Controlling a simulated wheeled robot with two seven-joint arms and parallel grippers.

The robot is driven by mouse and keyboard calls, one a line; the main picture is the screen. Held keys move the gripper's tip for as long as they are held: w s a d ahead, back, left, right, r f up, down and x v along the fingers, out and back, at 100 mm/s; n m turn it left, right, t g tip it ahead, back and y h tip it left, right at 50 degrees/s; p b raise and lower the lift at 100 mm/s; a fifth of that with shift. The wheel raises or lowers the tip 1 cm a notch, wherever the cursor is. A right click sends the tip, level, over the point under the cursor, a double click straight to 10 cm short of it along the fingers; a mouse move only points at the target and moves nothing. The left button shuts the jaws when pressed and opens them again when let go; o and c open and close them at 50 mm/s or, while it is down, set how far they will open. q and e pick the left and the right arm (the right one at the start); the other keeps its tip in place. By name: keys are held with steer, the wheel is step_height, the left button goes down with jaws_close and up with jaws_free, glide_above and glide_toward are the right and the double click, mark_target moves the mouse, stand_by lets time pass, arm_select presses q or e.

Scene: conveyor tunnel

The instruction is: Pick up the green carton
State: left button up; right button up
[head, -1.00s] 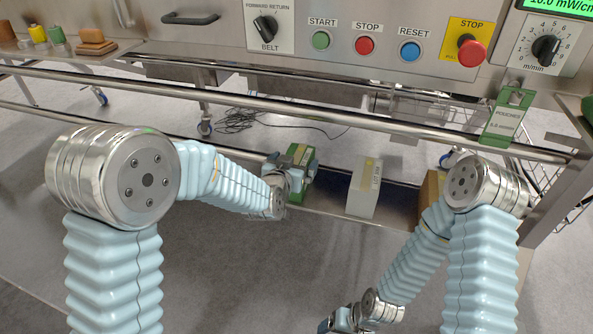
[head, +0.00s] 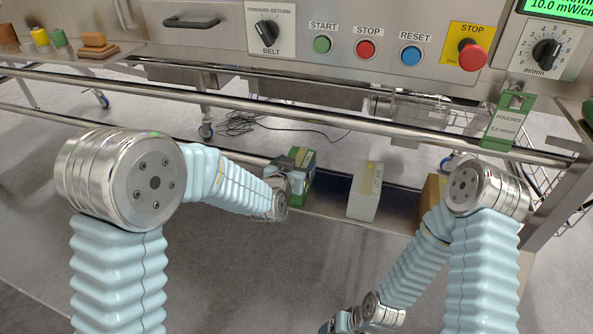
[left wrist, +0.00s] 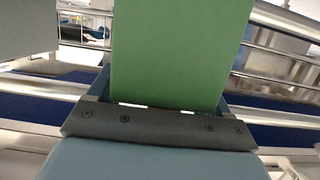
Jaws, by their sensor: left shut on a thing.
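The green carton (head: 306,166) stands at the left end of the low shelf, under the machine's rails. My left gripper (head: 291,172) is at its near left side, shut on it. In the left wrist view the carton's green face (left wrist: 175,50) fills the middle, between the fingers of my left gripper (left wrist: 165,108).
A white carton (head: 365,191) stands to the right of the green one, with a gap between. A brown carton (head: 431,200) is farther right, partly behind my right arm. A steel rail (head: 330,131) runs above the shelf (head: 318,212). Control buttons line the panel above.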

arm_select(q)
steer(key=shift+r, duration=0.55)
step_height(320, 180, up, 3)
steer(key=shift+s+a+f, duration=0.1)
steer(key=s+a+r+p, duration=0.1)
steer(key=s+a+r, duration=0.6)
steer(key=s+r, duration=0.2)
steer(key=shift+s+a+p, duration=0.3)
steer(key=shift+s+a, duration=0.05)
steer(key=shift+s, duration=0.85)
steer(key=shift+r, duration=0.1)
